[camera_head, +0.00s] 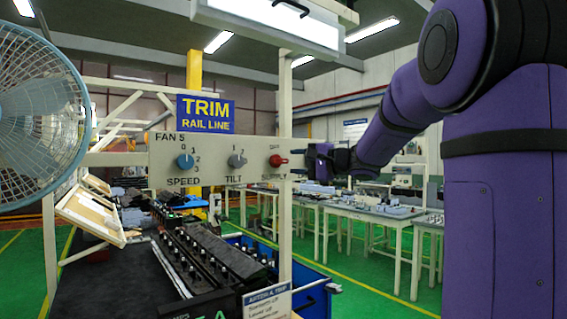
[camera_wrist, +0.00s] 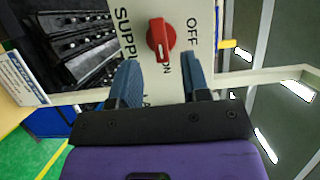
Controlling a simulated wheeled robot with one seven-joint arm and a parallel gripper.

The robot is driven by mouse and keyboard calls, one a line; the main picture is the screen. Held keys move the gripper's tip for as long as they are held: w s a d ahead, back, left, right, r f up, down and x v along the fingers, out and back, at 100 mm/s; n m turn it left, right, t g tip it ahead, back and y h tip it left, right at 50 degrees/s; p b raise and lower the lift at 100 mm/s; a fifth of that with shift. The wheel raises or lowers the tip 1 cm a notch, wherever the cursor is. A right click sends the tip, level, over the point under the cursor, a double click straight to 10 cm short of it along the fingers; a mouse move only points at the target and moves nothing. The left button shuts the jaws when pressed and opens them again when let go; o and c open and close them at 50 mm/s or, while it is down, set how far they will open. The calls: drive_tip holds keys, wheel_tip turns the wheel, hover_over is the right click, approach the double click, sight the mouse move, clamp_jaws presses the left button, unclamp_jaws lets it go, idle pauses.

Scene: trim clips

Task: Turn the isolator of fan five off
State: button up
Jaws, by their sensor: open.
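The control box marked FAN 5 (camera_head: 215,154) hangs in the middle of the head view. At its right end is the red isolator knob (camera_head: 278,161), above the SUPPLY label; it also shows in the wrist view (camera_wrist: 160,40). Its handle lies along the line to the ON mark, and the OFF mark is to one side, a quarter turn away. My gripper (camera_head: 300,165) is just right of the knob. In the wrist view my gripper (camera_wrist: 160,62) is open, with its blue fingers on either side of the knob's ON end, and nothing is held.
Blue SPEED (camera_head: 185,161) and grey TILT (camera_head: 237,160) knobs are on the same box. A fan (camera_head: 40,110) stands at the left. Below are black racks (camera_head: 215,250) and a blue bin (camera_head: 315,295). An upright post (camera_head: 285,215) passes behind the box's right end.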

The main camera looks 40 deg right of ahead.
sight(283, 161)
drive_tip(key=shift+x, duration=2.35)
clamp_jaws()
